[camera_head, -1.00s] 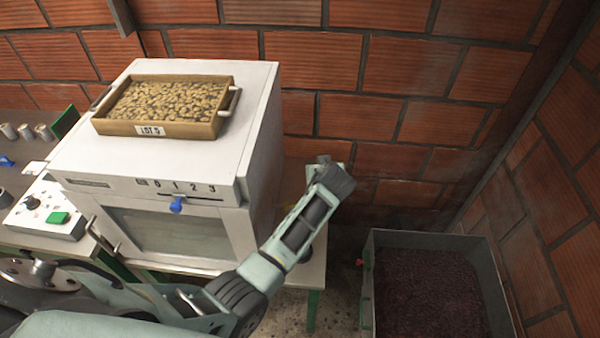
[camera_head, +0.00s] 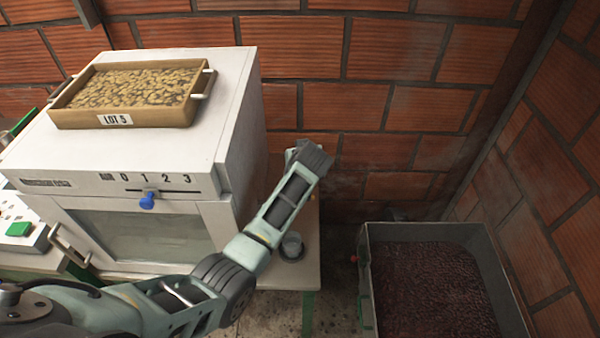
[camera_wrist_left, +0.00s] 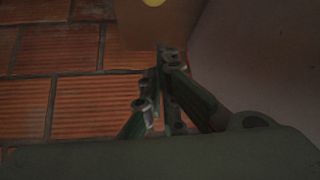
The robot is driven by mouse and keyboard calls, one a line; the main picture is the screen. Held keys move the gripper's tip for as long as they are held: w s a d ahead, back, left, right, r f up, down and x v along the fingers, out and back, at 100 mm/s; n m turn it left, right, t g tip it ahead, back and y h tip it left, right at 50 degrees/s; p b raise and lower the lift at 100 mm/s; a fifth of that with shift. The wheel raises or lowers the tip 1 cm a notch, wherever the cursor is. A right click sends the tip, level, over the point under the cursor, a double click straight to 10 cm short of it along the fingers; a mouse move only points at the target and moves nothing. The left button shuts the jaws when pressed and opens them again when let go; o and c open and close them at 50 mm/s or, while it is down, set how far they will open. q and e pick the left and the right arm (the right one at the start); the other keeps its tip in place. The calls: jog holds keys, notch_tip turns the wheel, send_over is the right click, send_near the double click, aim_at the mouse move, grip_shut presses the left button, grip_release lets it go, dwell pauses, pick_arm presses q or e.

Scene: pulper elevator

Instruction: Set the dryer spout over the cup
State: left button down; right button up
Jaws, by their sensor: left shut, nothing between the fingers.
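The white dryer (camera_head: 120,155) stands on a bench at the left, with a blue lever (camera_head: 147,201) under a 0–3 scale on its front. A small grey cup (camera_head: 291,247) stands on the bench right of the dryer, partly hidden by my left arm. No spout shows clearly; a yellow piece (camera_wrist_left: 153,2) at the top edge of the left wrist view may be part of it. My left arm reaches past the dryer's right side. In the left wrist view the gripper (camera_wrist_left: 158,70) is shut and empty, below the yellow piece. My right gripper is out of view.
A wooden tray of beans (camera_head: 125,118) marked LOT 5 sits on the dryer. A control box with a green button (camera_head: 20,229) is at the left. A grey bin of dark red material (camera_head: 430,285) stands at the right on the floor. Brick walls close the back and right.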

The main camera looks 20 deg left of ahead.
pick_arm(q)
jog(key=s+f, duration=0.1)
jog(key=s+d+f, duration=0.1)
jog(key=shift+f+b, duration=0.3)
jog(key=shift+b, duration=0.05)
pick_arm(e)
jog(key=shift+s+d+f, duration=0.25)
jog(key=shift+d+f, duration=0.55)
pick_arm(q)
jog(key=shift+w+f, duration=0.1)
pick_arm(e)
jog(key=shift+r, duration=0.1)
